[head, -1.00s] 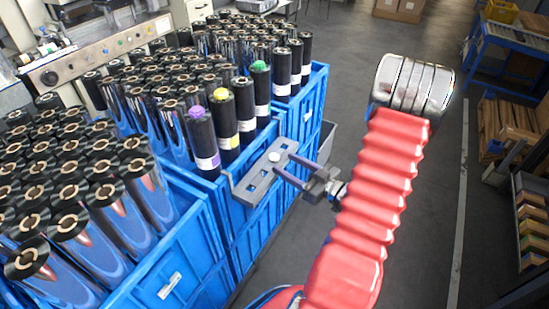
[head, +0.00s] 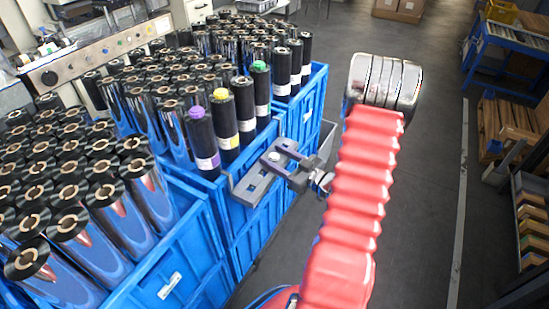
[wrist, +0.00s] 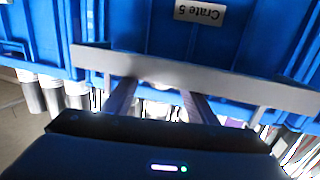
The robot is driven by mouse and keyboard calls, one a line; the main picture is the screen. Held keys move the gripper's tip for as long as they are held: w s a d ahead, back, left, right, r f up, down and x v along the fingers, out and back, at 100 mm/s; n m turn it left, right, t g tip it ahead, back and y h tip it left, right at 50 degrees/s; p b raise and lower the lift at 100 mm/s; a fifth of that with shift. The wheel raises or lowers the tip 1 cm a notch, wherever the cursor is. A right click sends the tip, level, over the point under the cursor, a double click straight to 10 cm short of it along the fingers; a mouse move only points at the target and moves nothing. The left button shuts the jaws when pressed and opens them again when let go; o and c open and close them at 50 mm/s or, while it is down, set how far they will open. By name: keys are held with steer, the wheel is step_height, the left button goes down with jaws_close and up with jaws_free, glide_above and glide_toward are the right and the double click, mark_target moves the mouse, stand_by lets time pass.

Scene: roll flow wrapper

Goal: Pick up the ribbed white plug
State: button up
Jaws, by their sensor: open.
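The ribbed white plug (head: 274,157) sits on a grey shelf (head: 247,190) hung on the side of a blue crate. My gripper (head: 276,158) reaches in from the right at the shelf, its two fingers apart, with the plug at or between the fingertips. In the wrist view my gripper (wrist: 157,88) is open, its fingers reaching to the grey shelf bar (wrist: 215,82). A pale patch shows between the fingers there, mostly hidden by the bar. I cannot tell whether the fingers touch the plug.
Blue crates (head: 180,240) packed with dark film rolls stand at the left. Three rolls near the shelf carry a purple plug (head: 197,112), a yellow plug (head: 221,94) and a green plug (head: 259,65).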

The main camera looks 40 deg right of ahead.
mark_target(274, 155)
steer(key=shift+w, duration=0.45)
steer(key=c, duration=1.1)
steer(key=shift+c, duration=0.2)
steer(key=shift+r, duration=5)
